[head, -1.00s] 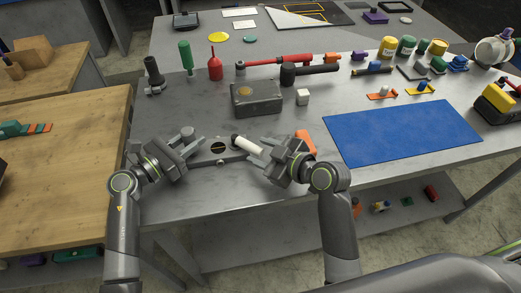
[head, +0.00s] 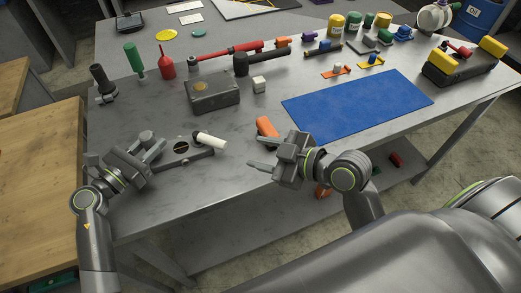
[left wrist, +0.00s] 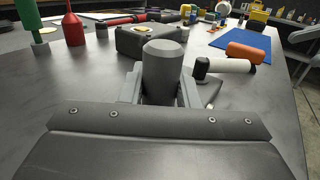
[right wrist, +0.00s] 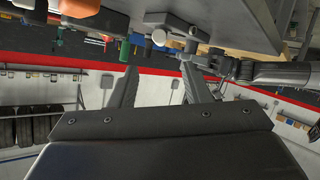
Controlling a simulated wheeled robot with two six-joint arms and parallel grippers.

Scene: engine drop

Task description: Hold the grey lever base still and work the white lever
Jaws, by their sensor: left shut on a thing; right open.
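The grey lever base (head: 202,154) lies near the table's front edge, a flat bar with a round dark hole. Its upright grey post (left wrist: 163,68) stands between the fingers of my left gripper (head: 154,149), which is shut on it. The white lever (head: 211,140) lies across the base's right part, slanting down to the right, with a dark end at its left. It also shows in the left wrist view (left wrist: 228,66), right of the post. My right gripper (head: 262,154) is open and empty, to the right of the lever and apart from it.
An orange cylinder (head: 267,127) lies behind my right gripper. A grey box (head: 213,92) and a small white cube (head: 259,84) stand further back. A blue mat (head: 358,106) covers the table on the right. Bare table lies between base and box.

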